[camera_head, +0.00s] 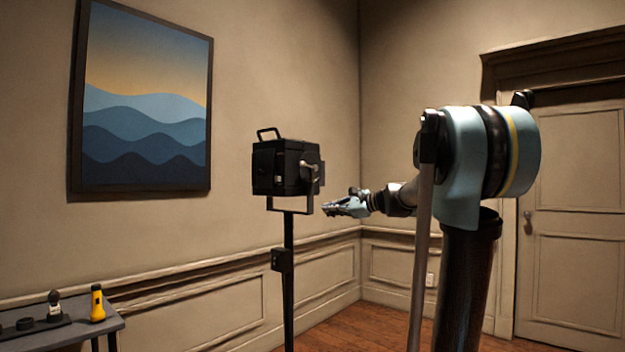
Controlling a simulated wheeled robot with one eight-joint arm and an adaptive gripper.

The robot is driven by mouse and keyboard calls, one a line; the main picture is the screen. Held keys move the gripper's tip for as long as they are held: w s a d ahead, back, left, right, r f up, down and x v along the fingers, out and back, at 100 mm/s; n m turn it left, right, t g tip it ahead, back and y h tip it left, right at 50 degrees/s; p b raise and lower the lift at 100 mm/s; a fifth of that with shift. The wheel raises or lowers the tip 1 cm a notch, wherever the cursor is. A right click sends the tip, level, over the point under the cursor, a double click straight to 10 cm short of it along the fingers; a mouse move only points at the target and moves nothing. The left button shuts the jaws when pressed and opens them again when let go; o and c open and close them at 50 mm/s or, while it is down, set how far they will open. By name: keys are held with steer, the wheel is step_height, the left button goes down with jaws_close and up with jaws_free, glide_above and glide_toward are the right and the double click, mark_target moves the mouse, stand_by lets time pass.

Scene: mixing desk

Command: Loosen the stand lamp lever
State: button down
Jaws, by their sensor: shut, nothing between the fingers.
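The stand lamp (277,169) is a black box-shaped lamp head with a loop handle on top, held in a bracket on a thin black stand (288,298). A light metallic lever (309,167) shows on the right side of the lamp head; its exact angle is hard to tell at this size. My gripper (328,208) is shut and empty, pointing left. In the picture it is just right of the bracket's lower end and below the lever, apart from the lever. Its distance in depth from the lamp cannot be told.
A grey table (107,321) at the lower left holds a yellow flashlight (97,303) and small dark items. A framed picture (145,100) hangs on the left wall. A closed door (575,220) is at the right. Wooden floor (375,318) shows between lamp and arm.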

mark_target(307, 166)
steer(key=w+d+r+m+t+y, duration=0.25)
steer(key=w+r+m, duration=0.25)
steer(key=w+r, duration=0.35)
steer(key=shift+h, duration=0.35)
steer(key=shift+w+a+r, duration=0.7)
steer(key=shift+w+a, duration=0.25)
steer(key=shift+a, duration=0.75)
steer(key=shift+w+a+r, duration=0.65)
steer(key=shift+w+a, duration=0.35)
steer(key=shift+a, duration=0.7)
steer(key=shift+w+a+r, duration=0.7)
steer(key=shift+w+a, duration=0.25)
steer(key=shift+a, duration=0.75)
